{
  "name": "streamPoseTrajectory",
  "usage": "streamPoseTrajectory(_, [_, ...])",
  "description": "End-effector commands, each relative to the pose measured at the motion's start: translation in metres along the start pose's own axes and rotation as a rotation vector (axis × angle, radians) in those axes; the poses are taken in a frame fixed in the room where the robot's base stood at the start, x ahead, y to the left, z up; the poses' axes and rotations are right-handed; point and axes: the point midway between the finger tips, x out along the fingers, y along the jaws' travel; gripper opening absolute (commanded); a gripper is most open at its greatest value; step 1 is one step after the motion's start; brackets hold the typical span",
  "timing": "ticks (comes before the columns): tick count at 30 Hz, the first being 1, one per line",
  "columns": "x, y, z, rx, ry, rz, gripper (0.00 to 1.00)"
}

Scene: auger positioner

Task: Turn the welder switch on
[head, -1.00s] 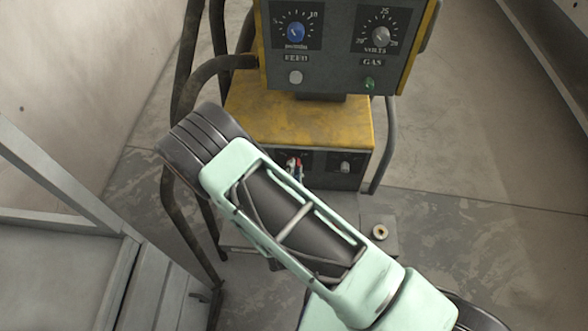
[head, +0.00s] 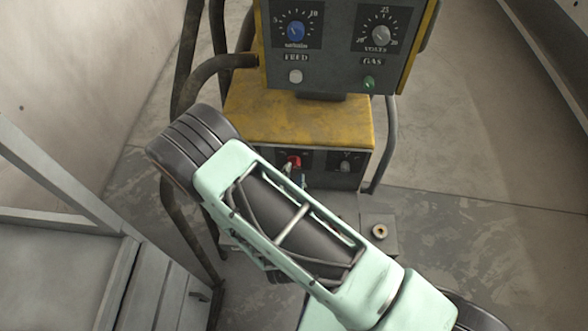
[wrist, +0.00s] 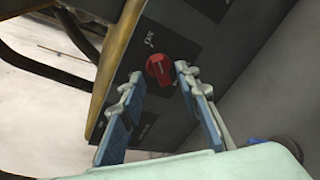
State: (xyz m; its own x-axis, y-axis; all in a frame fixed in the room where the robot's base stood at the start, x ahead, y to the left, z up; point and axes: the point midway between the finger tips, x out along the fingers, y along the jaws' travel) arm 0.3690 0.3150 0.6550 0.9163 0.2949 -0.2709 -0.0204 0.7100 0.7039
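The welder switch is a red rotary knob (wrist: 160,68) on a dark panel in the wrist view. It also shows in the head view (head: 294,160), on the front of the lower unit of the yellow and grey welder (head: 245,118). My gripper (wrist: 158,79) is open, with its two blue-padded fingers apart. The knob appears between and just beyond the fingertips; I cannot tell whether they touch it. In the head view my arm hides most of the gripper.
The upper control box (head: 335,50) carries a blue feed dial (head: 296,31) and a grey volts dial (head: 380,36). A grey knob (head: 345,166) sits right of the red one. Dark hoses (head: 185,80) run down the left side. Floor at right is clear.

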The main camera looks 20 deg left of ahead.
Motion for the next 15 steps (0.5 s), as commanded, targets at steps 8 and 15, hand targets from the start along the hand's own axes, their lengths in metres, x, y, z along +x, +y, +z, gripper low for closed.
streamPoseTrajectory(8, [-0.059, 0.0, -0.001, -0.002, 0.003, 0.001, 0.3])
streamPoseTrajectory(15, [-0.084, 0.0, -0.001, 0.001, 0.002, 0.0, 0.3])
